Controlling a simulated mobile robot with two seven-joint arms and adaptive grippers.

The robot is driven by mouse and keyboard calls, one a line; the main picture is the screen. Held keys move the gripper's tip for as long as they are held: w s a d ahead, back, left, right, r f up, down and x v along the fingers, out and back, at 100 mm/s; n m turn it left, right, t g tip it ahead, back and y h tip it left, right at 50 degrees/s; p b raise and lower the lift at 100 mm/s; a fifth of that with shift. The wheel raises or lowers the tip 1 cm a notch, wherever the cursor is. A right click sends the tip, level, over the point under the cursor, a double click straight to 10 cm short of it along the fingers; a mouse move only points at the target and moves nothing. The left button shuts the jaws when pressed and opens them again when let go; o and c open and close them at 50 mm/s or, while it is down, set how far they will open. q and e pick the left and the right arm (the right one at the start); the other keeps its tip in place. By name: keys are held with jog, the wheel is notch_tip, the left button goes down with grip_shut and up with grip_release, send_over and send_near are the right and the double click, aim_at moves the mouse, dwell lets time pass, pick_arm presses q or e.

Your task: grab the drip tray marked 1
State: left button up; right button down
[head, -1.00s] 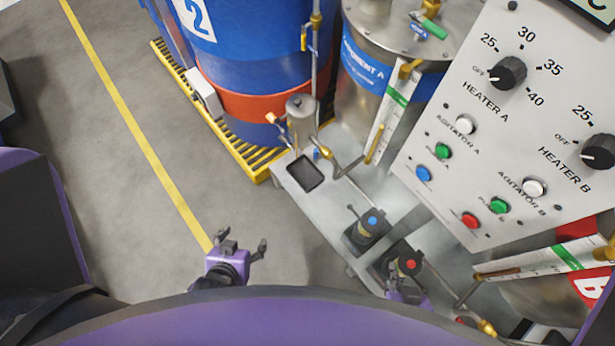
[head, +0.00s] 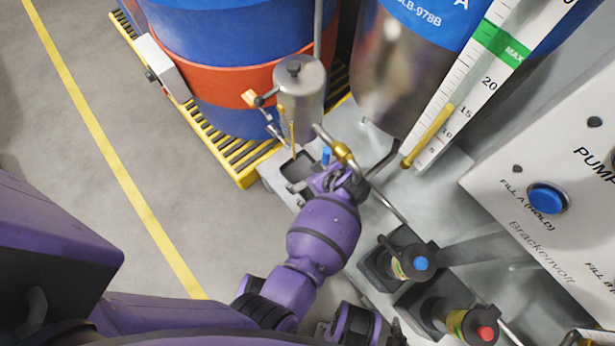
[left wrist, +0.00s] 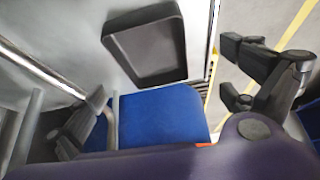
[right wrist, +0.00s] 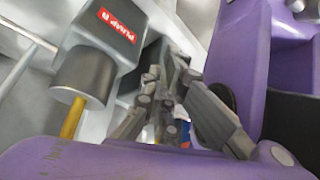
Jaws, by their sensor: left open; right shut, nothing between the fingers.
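The drip tray is a shallow dark rectangular tray (head: 297,163) on the metal bench, below a small steel cylinder with a tap. It also shows in the left wrist view (left wrist: 148,48); no number is legible on it. My left gripper (head: 318,178) is at the tray's near side in the head view, its wrist covering part of it. In the left wrist view its fingers (left wrist: 165,78) are spread wide, with the tray between and beyond them; contact is not visible. My right gripper (right wrist: 165,92) is shut and empty beside the pump marked PUMP B (right wrist: 115,25).
The steel cylinder (head: 300,88) and its brass-fitted pipe (head: 343,152) stand close to the tray. A blue and orange drum (head: 235,80) is behind. Pumps with a blue cap (head: 421,263) and a red cap (head: 486,333) sit to the right. The floor at left is clear.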

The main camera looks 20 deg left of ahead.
aim_at(303, 175)
pick_arm(q)
jog(key=shift+w+d+f, duration=0.25)
jog(key=shift+w+d, duration=0.05)
jog(key=shift+w, duration=0.15)
jog(key=shift+w+f+b, duration=0.2)
jog(key=shift+b, duration=0.15)
jog(key=b+x, duration=0.1)
jog(key=x, duration=0.3)
jog(key=b+x, duration=0.1)
jog(key=x, duration=0.2)
jog(key=shift+w+a+b, duration=0.1)
jog(key=shift+a+b, duration=0.2)
jog(key=shift+a, duration=0.05)
jog(key=shift+r, duration=0.15)
jog(key=c, duration=1.1)
